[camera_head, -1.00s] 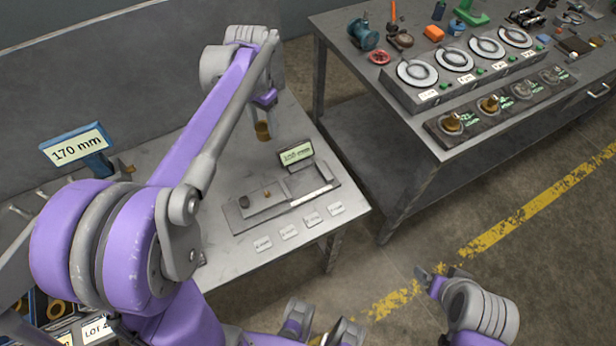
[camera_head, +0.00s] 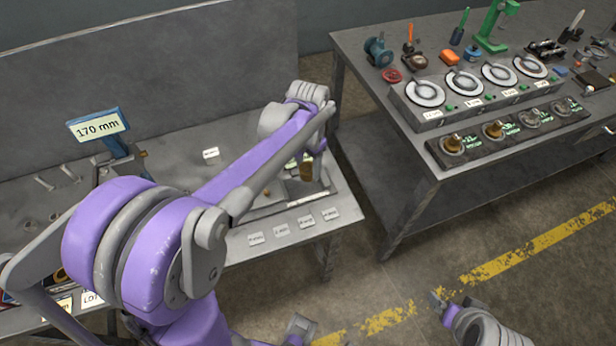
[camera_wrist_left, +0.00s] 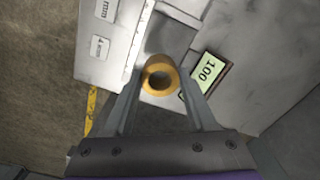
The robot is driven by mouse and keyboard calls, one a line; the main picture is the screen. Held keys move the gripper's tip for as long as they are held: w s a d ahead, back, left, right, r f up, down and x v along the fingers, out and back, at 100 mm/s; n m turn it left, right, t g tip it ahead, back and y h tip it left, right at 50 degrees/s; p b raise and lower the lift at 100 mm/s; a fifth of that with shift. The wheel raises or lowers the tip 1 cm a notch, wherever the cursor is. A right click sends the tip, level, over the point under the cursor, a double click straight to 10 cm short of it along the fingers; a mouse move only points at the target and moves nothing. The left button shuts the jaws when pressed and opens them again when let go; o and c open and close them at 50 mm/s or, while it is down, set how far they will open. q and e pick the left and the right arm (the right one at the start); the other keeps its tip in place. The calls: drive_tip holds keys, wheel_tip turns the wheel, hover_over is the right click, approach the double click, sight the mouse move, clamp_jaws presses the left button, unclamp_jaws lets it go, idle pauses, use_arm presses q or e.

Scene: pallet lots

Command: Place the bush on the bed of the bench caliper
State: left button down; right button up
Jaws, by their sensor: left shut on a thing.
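The bush is a yellow-brown ring, seen end-on in the left wrist view (camera_wrist_left: 160,76) between my fingertips. My left gripper (camera_wrist_left: 158,90) is shut on it. In the head view the bush (camera_head: 307,170) hangs below my left gripper (camera_head: 308,160), over the bench caliper (camera_head: 300,189). The caliper is a grey metal bed with a small green display, which shows in the left wrist view (camera_wrist_left: 210,72). My arm hides part of the caliper, and I cannot tell whether the bush touches the bed. My right gripper (camera_head: 438,300) is low at the right, above the floor; its jaws are unclear.
Several white label cards (camera_head: 281,230) lie along the bench's front edge. A blue 170 mm sign (camera_head: 97,127) stands at the left. Floor separates the benches.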

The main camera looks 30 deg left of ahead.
sight(308, 176)
use_arm(q)
drive_tip(key=shift+f, duration=2.2)
drive_tip(key=shift+f+b, duration=0.2)
drive_tip(key=shift+b, duration=0.1)
drive_tip(key=shift+c, duration=1)
unclamp_jaws()
drive_tip(key=shift+r, duration=0.15)
